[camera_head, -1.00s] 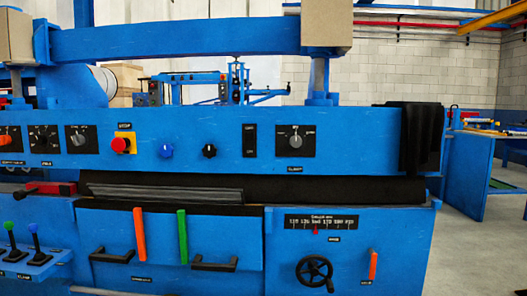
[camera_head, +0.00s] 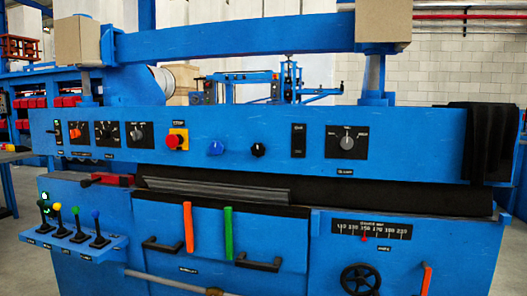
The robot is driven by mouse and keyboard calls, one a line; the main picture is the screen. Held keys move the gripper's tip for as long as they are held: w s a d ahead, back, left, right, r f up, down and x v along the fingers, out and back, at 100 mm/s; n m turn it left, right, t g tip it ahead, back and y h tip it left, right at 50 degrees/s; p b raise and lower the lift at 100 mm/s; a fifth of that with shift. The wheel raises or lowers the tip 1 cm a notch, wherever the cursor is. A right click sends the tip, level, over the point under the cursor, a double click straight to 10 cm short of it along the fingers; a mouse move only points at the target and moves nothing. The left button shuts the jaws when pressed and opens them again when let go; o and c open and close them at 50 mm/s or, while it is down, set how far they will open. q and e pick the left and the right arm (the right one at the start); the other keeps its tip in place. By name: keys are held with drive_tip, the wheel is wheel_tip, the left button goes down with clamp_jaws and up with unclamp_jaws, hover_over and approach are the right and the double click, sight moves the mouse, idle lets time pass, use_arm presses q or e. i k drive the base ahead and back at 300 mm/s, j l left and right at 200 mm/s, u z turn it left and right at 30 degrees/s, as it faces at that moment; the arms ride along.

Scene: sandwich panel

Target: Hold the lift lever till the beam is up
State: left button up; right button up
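A row of small levers with coloured knobs stands on a blue bracket (camera_head: 70,236) at the left front of the blue machine. Among them are a yellow-knobbed lever (camera_head: 57,207), a green-knobbed lever (camera_head: 76,210) and a blue-knobbed lever (camera_head: 96,214). Their labels are too small to read, so I cannot tell which is the lift lever. A long blue upper beam (camera_head: 230,42) spans the top between two posts. Below it, a blue control beam (camera_head: 270,125) carries knobs and lies just above a dark strip (camera_head: 370,191). Neither gripper is in view.
A red stop button (camera_head: 176,140) sits on the control beam. Orange (camera_head: 188,227) and green (camera_head: 228,231) upright handles, black pull handles and a black handwheel (camera_head: 361,280) stick out from the lower front. Open floor shows at the far left.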

sight(75, 210)
drive_tip(key=i+j, duration=0.35)
drive_tip(key=j, duration=0.2)
drive_tip(key=i+j, duration=0.35)
drive_tip(key=j, duration=0.2)
drive_tip(key=i+j+u, duration=0.1)
drive_tip(key=i+j, duration=0.2)
drive_tip(key=j, duration=0.25)
drive_tip(key=i+j, duration=0.4)
drive_tip(key=j, duration=0.15)
drive_tip(key=i+j, duration=0.35)
drive_tip(key=j, duration=0.15)
drive_tip(key=j+u, duration=0.05)
